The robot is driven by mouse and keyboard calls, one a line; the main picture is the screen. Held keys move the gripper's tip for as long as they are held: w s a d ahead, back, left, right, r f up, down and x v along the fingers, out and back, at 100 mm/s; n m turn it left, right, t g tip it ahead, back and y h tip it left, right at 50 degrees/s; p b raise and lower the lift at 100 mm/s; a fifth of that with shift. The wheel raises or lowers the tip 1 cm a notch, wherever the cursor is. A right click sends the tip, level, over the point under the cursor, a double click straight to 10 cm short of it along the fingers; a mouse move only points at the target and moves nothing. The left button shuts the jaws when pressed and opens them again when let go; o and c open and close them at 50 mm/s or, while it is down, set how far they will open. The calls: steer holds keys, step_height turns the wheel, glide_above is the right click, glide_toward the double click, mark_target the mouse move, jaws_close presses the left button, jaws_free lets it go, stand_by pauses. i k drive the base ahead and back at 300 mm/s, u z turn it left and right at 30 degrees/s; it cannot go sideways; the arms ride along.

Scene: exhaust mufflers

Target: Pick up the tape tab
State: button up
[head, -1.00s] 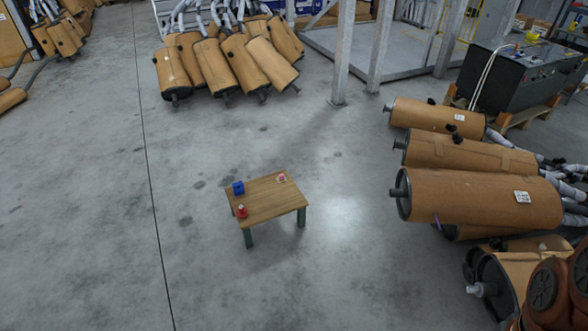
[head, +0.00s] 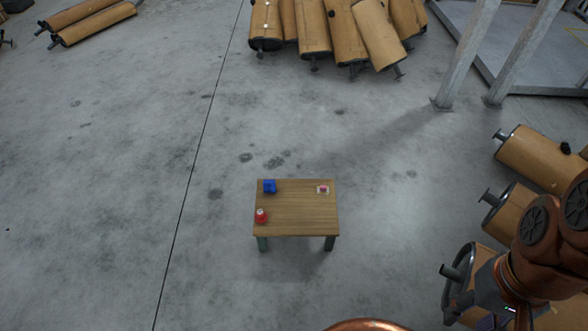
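A small wooden table (head: 297,213) with dark green legs stands on the floor ahead. At its back right corner lies a small pale piece with a pink-red middle (head: 323,189), which may be the tape tab; it is too small to tell. A blue blocky object (head: 270,186) sits at the back left corner. A red object with a pale top (head: 261,215) stands at the left front edge. My copper-coloured arm shows at the lower right, well away from the table. My gripper's fingers are not visible.
Brown mufflers (head: 540,158) lie along the right side, and more mufflers (head: 313,28) lie in a group at the back. Metal posts (head: 470,50) stand at the upper right. The grey floor (head: 110,200) around the table is clear, especially to the left.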

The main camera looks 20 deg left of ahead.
mark_target(322, 189)
steer(key=u, duration=1)
steer(key=i, duration=1.05)
steer(key=u, duration=1)
